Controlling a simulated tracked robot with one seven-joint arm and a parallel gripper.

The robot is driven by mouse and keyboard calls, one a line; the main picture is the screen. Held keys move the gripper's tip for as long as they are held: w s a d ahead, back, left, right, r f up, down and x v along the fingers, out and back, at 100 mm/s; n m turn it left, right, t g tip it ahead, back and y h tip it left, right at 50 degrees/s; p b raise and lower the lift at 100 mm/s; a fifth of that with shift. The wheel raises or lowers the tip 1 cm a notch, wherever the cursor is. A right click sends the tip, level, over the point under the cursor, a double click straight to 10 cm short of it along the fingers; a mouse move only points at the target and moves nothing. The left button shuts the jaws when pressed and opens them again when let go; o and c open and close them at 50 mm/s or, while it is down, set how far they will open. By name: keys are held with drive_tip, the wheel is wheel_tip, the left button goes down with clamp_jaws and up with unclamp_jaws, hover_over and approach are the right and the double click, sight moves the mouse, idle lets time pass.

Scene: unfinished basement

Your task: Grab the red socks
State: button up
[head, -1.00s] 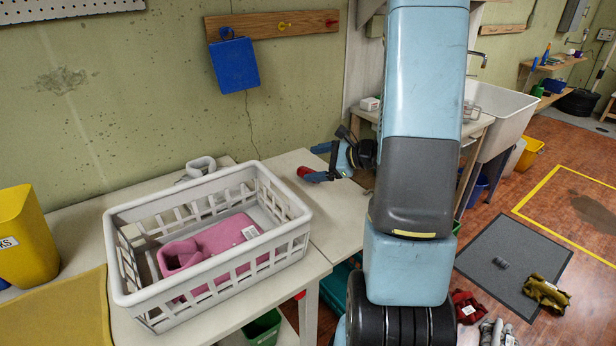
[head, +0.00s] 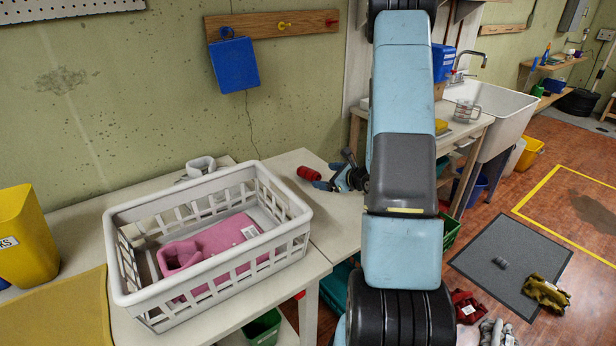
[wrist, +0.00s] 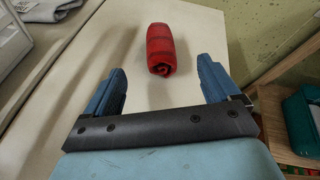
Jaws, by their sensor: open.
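The red socks (head: 309,173) are a small rolled red bundle on the pale table, right of the laundry basket in the head view. In the wrist view the red socks (wrist: 161,49) lie ahead of my gripper, roughly centred between its fingers and beyond their tips. My gripper (head: 336,184) is beside the bundle in the head view, to its right. In the wrist view my gripper (wrist: 164,80) shows two blue fingers spread wide with nothing between them. The fingers do not appear to touch the socks.
A white laundry basket (head: 292,203) holding a pink garment (head: 215,240) stands left of the socks. A grey-white item (head: 200,166) lies behind it. A yellow bin (head: 25,235) is at far left. In the wrist view, a shelf with a teal bin (wrist: 302,122) is at right.

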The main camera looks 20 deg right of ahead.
sight(317, 175)
drive_tip(key=shift+x, duration=3.25)
drive_tip(key=shift+s+a, duration=0.1)
drive_tip(key=c, duration=1.1)
drive_tip(key=shift+o, duration=0.2)
